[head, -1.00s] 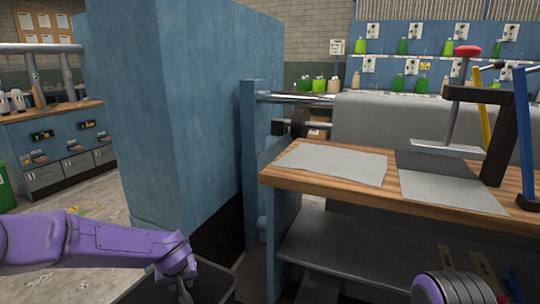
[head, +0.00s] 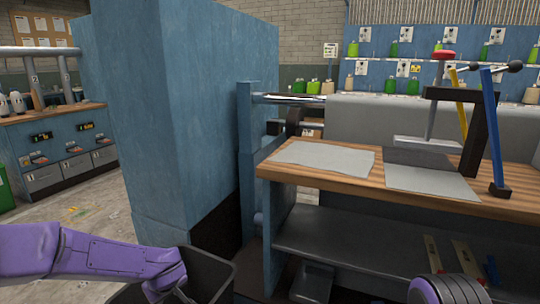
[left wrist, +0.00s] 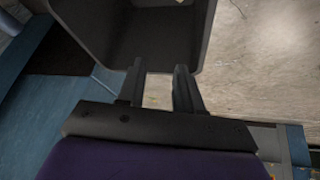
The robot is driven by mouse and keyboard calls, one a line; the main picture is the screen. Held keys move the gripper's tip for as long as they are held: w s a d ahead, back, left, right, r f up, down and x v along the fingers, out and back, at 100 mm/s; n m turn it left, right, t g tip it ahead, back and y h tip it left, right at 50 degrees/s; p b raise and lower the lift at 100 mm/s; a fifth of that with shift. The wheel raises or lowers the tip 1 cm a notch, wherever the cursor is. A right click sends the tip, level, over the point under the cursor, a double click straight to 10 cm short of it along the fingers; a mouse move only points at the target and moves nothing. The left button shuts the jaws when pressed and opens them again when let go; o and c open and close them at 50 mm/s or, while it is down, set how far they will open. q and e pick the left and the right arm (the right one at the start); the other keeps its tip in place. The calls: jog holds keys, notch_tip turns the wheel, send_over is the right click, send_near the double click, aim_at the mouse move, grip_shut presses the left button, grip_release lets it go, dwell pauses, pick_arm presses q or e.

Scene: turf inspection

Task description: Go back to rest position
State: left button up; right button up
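My left arm (head: 100,254) is purple and comes in from the left, low in the head view. Its wrist ends beside a dark open bin (head: 214,277), and its fingers are hidden there. The dark bin (left wrist: 200,40) lies just beyond the fingertips. Of my right arm only a purple and grey rounded part (head: 450,288) shows at the bottom right of the head view. My right gripper is out of view.
A wooden workbench (head: 365,189) with grey sheets (head: 325,155) stands at the right, with a black-framed press (head: 478,140) and blue lever (head: 493,125) on it. A tall blue cabinet (head: 185,110) stands in front of me at left. Open floor (head: 90,212) shows on the left.

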pick_arm(q)
jog(key=s+a+f+n+t+y, duration=0.1)
jog(key=s+a+f+t+y, duration=0.15)
jog(key=s+f, duration=1.2)
jog(key=s+f+m+g+h, duration=0.15)
jog(key=s+f, duration=0.25)
jog(key=s, duration=0.7)
jog(key=s+f+m+g+h, duration=0.1)
jog(key=s+f+m+g, duration=0.15)
jog(key=s, duration=0.85)
notch_tip(320, 180, up, 16)
jog(key=p, duration=1.6)
jog(key=shift+w+p, duration=0.3)
jog(key=shift+p, duration=0.05)
